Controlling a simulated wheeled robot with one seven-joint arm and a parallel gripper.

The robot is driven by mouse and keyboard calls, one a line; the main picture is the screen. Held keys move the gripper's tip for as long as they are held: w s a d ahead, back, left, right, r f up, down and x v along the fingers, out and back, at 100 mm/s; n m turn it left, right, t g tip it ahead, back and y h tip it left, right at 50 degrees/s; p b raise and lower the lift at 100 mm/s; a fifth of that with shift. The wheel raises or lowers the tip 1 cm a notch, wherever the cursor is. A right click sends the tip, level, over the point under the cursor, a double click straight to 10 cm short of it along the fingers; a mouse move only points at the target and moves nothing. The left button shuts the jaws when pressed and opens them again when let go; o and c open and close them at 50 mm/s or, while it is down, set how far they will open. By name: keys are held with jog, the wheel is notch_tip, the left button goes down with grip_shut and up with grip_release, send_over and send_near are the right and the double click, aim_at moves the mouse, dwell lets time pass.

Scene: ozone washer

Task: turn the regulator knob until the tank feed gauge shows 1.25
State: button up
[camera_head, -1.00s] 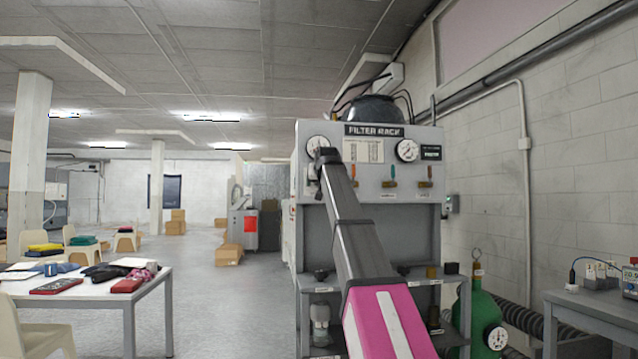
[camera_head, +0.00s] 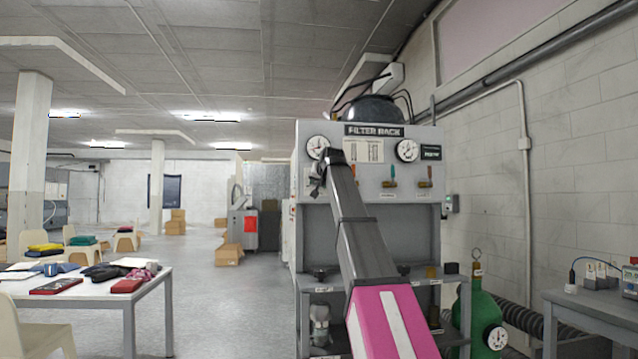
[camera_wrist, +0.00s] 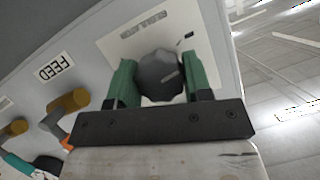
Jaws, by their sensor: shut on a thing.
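The regulator knob (camera_wrist: 158,72), dark grey and faceted, sits on a plate marked REGULATOR in the wrist view. My gripper (camera_wrist: 161,80) has its green fingers on both sides of it and is shut on it. In the head view my gripper (camera_head: 319,180) is at the upper left of the filter rack's panel, and the knob is hidden there. A white round gauge (camera_head: 317,146) shows just above it. A second gauge (camera_head: 407,150) is at the panel's upper right. Their scales and labels are too small to read, so I cannot tell which is the tank feed gauge.
A FEED label (camera_wrist: 55,68) and brass-coloured valve handles (camera_wrist: 68,102) are left of the knob in the wrist view. A green cylinder (camera_head: 482,312) with a gauge stands right of the rack. A white table (camera_head: 150,283) is at left, with open floor between.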

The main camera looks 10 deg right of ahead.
jog(key=shift+m+y, duration=0.9)
jog(key=shift+m, duration=0.3)
jog(key=shift+m+t+y, duration=0.5)
jog(key=shift+m+y, duration=0.3)
jog(key=shift+m, duration=0.6)
jog(key=o, duration=0.9)
jog(key=shift+s+d, duration=0.1)
jog(key=shift+s, duration=0.05)
jog(key=v, duration=1)
jog(key=shift+s+d, duration=0.15)
jog(key=shift+s, duration=0.1)
